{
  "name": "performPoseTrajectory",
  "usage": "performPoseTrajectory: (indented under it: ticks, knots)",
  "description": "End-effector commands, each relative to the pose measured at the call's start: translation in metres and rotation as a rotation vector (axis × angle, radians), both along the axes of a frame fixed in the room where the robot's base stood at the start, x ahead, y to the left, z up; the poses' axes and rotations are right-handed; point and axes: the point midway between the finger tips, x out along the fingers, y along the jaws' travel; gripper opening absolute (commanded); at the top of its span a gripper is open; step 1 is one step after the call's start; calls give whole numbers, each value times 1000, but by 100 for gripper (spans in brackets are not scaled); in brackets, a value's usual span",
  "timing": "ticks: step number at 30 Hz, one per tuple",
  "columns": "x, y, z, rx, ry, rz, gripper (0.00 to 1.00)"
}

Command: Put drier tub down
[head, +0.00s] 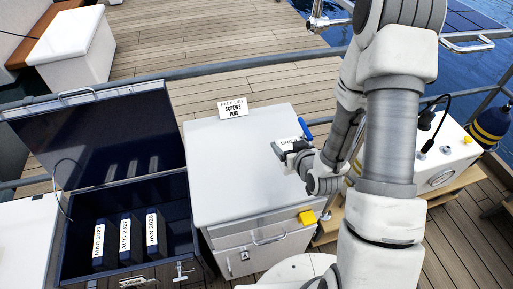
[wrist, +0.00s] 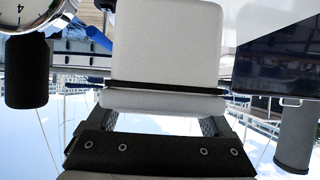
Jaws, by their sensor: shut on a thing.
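The drier tub (head: 280,147) is a small pale grey tub with a dark-lettered label on its top. My gripper (head: 296,157) is shut on it, over the right part of the white cabinet top (head: 230,165). In the wrist view the tub (wrist: 165,45) fills the upper middle as a pale block with a dark band, between my gripper's fingers (wrist: 162,125). I cannot tell whether the tub's base touches the cabinet top.
A pack list card (head: 234,109) stands at the cabinet's back edge. A blue object (head: 304,129) lies near the tub, and a yellow one (head: 307,217) is at the front corner. An open dark case (head: 180,215) with dated blocks stands left. The cabinet top's left part is clear.

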Motion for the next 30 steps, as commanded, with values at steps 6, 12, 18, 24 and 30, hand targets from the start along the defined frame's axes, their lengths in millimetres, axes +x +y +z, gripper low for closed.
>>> performPoseTrajectory:
  ticks: [6,12,18,24,30]
  knots:
    - [10,6,-13,-1,-7,0,3]
    - [15,12,-17,-1,-6,1,3]
    - [39,33,-33,1,-1,2,3]
    - [71,57,-57,1,-1,2,3]
    - [87,69,-68,1,-2,-1,3]
